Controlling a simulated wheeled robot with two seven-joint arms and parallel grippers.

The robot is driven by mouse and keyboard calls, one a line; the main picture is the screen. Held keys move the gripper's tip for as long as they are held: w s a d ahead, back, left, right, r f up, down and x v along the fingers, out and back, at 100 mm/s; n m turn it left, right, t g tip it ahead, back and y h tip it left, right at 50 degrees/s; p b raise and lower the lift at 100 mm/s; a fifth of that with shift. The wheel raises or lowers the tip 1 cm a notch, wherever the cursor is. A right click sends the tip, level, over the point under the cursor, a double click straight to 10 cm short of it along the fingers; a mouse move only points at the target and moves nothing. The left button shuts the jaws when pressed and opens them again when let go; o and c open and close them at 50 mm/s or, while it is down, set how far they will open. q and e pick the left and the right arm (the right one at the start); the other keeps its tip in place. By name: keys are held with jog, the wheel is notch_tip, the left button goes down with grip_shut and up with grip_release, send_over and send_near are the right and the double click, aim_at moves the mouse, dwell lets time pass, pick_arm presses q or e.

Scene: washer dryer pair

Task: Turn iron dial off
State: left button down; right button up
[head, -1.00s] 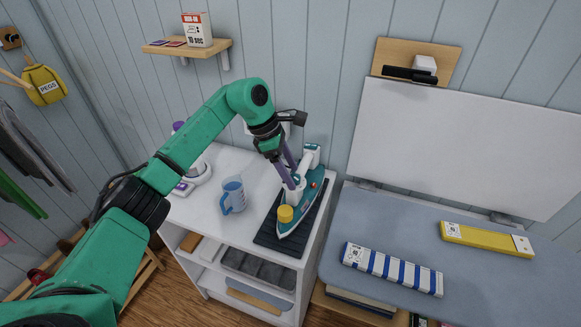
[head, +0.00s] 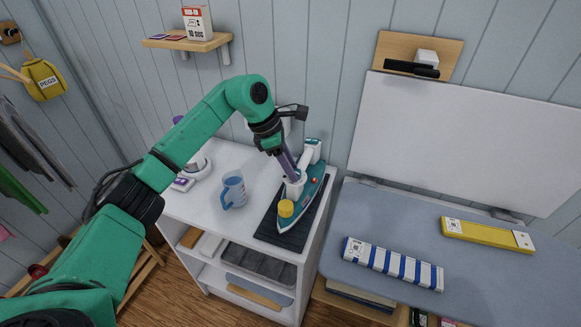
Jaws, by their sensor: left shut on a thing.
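A teal and white iron (head: 313,190) stands on a dark ribbed mat (head: 282,238) on top of the white cabinet. It has a white handle, a yellow cap (head: 286,208) at its front and a small red spot on its side. My left gripper (head: 293,178) reaches down from above, its purple fingers shut on the white dial (head: 293,188) behind the yellow cap. The fingers hide part of the dial, and its marking cannot be read. My right gripper is not in view.
A blue measuring jug (head: 233,190) stands left of the mat on the white cabinet (head: 205,215). A blue-grey ironing board (head: 400,225) on the right holds a striped folded item (head: 393,265) and a yellow one (head: 487,235). A wall shelf (head: 188,40) is above.

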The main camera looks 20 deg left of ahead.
pick_arm(q)
jog(key=n+t+b, duration=0.1)
jog(key=n, duration=0.2)
jog(key=n+t+y+b, duration=0.1)
jog(key=n, duration=0.2)
jog(key=shift+s+d, duration=0.15)
jog(key=n, duration=0.2)
jog(key=n+y+b, duration=0.1)
jog(key=n+t+y+b, duration=0.1)
jog(key=n, duration=0.1)
jog(key=shift+s+d+n, duration=0.1)
jog(key=shift+d+n, duration=0.15)
jog(key=shift+n, duration=0.05)
jog(key=n+y, duration=0.1)
jog(key=n, duration=0.1)
jog(key=n+b, duration=0.1)
jog(key=n, duration=0.1)
jog(key=n+y+b, duration=0.1)
jog(key=n, duration=0.1)
jog(key=shift+d+y, duration=0.3)
jog(key=shift+d+n+g+y+b, duration=0.1)
jog(key=shift+n+g+y+b, duration=0.25)
jog(key=shift+n, duration=0.85)
jog(key=shift+d+n+g+y+b, duration=0.15)
jog(key=shift+n+y+b, duration=0.25)
jog(key=shift+n, duration=0.8)
jog(key=shift+a, duration=0.1)
jog(key=shift+c, duration=2.2)
grip_release()
